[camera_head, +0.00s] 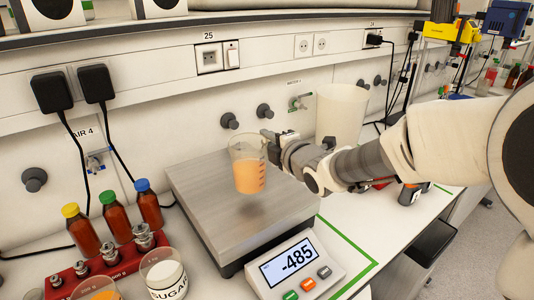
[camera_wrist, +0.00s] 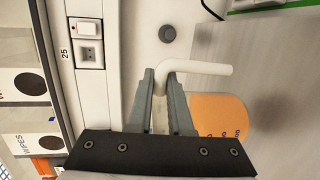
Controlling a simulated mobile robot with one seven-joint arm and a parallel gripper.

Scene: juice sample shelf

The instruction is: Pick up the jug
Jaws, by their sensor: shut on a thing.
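The clear jug (camera_head: 248,170), part filled with orange liquid, hangs upright a little above the steel plate of the scale (camera_head: 195,180). My gripper (camera_head: 270,143) reaches in from the right at the jug's upper side. In the wrist view, my gripper's two fingers (camera_wrist: 161,85) are closed around the jug's pale handle (camera_wrist: 205,68). The jug's orange body (camera_wrist: 220,115) shows beside the right finger, partly hidden by it. The scale display (camera_head: 289,262) reads -485.
Brown bottles (camera_head: 115,220) with coloured caps and metal weights on a red stand (camera_head: 90,275) are at the left. A sugar beaker (camera_head: 163,275) stands in front. A large pale container (camera_head: 341,112) stands behind my arm. Wall sockets and knobs line the back.

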